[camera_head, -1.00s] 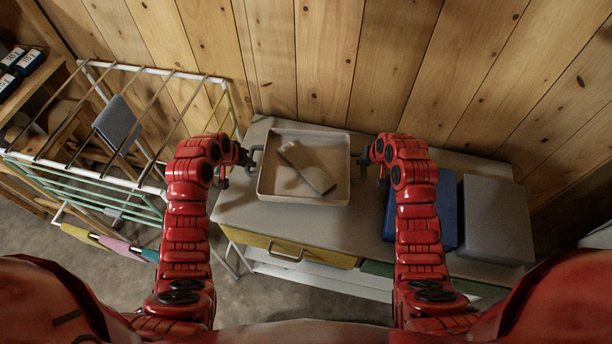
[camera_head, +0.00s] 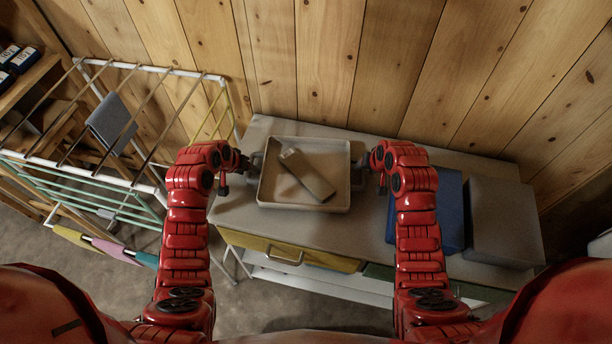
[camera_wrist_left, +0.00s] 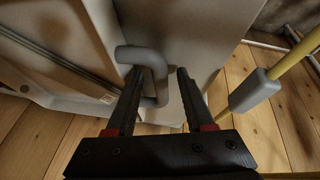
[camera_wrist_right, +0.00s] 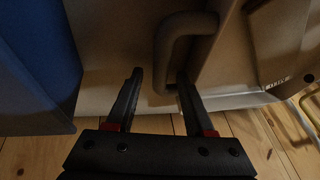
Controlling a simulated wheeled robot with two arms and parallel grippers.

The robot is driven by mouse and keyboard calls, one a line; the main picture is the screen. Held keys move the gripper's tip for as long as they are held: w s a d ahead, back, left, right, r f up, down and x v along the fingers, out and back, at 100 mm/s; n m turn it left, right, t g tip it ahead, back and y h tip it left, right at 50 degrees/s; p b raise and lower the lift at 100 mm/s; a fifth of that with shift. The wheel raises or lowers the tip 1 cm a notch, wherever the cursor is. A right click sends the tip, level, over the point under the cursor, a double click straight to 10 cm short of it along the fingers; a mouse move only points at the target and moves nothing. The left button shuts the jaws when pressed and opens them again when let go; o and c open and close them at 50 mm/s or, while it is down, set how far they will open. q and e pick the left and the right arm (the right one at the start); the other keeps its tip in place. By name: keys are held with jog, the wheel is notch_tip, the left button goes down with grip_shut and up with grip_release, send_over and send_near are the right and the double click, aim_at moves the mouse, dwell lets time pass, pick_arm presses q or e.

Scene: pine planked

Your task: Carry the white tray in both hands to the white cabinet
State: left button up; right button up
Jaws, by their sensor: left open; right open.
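The white tray (camera_head: 270,196) rests on a grey-white worktop, with a grey-beige oblong object (camera_head: 308,175) lying slantwise in it. My left gripper (camera_head: 246,163) is open at the tray's left side. In the left wrist view the tray's grey handle (camera_wrist_left: 158,62) reaches between the open fingers (camera_wrist_left: 160,85), close to the left one. My right gripper (camera_head: 366,161) is open at the tray's right side. In the right wrist view the other handle (camera_wrist_right: 164,60) has one bar between the open fingers (camera_wrist_right: 159,85). I cannot tell which cabinet is the white one.
The worktop (camera_head: 310,228) has a yellow drawer (camera_head: 285,252) below it. A blue box (camera_head: 450,210) and a grey box (camera_head: 503,222) stand on its right. A drying rack (camera_head: 150,75) with a grey cloth (camera_head: 110,124) stands left. A plank wall (camera_head: 340,60) closes the back.

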jog(key=shift+s+r, duration=0.1)
jog(key=shift+r, duration=0.05)
pick_arm(q)
jog(key=v, duration=1.2)
jog(key=o, duration=0.5)
jog(key=shift+w, duration=0.1)
pick_arm(e)
jog(key=v, duration=1.1)
jog(key=shift+r, duration=0.35)
pick_arm(q)
jog(key=p+v, duration=0.7)
pick_arm(e)
notch_tip(320, 180, up, 8)
jog(key=shift+f, duration=0.2)
jog(key=shift+o, duration=0.2)
jog(key=shift+s, duration=0.1)
